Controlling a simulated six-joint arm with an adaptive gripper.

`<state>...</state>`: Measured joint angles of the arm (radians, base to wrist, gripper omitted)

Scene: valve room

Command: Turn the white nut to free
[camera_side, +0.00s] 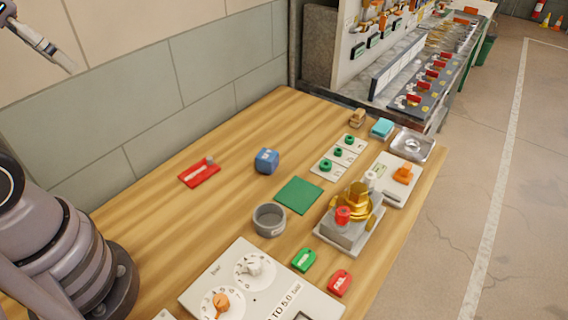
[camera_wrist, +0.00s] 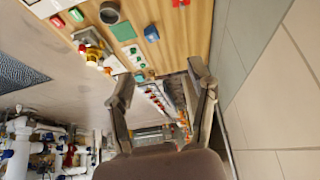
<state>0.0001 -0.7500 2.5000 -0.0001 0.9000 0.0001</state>
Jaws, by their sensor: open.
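In the side view, a white nut-like knob (camera_side: 254,267) sits on a round white dial on a pale panel (camera_side: 195,293) at the table's near edge. Small lettering shows beside the dial, too small to read surely. An orange knob (camera_side: 221,303) sits on a second dial next to it. My gripper (camera_wrist: 160,72) shows in the wrist view with its two fingers wide apart and nothing between them. It is high and away from the panel, and the white knob does not show in the wrist view. Its fingertips do not clearly show in the side view.
On the wooden table (camera_side: 130,210) are a grey ring cup (camera_side: 269,220), a brass valve (camera_side: 357,205) on a base, a green mat (camera_side: 299,195), a blue block (camera_side: 266,161), and red (camera_side: 340,283) and green (camera_side: 303,260) blocks. A tiled wall (camera_side: 150,110) stands behind.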

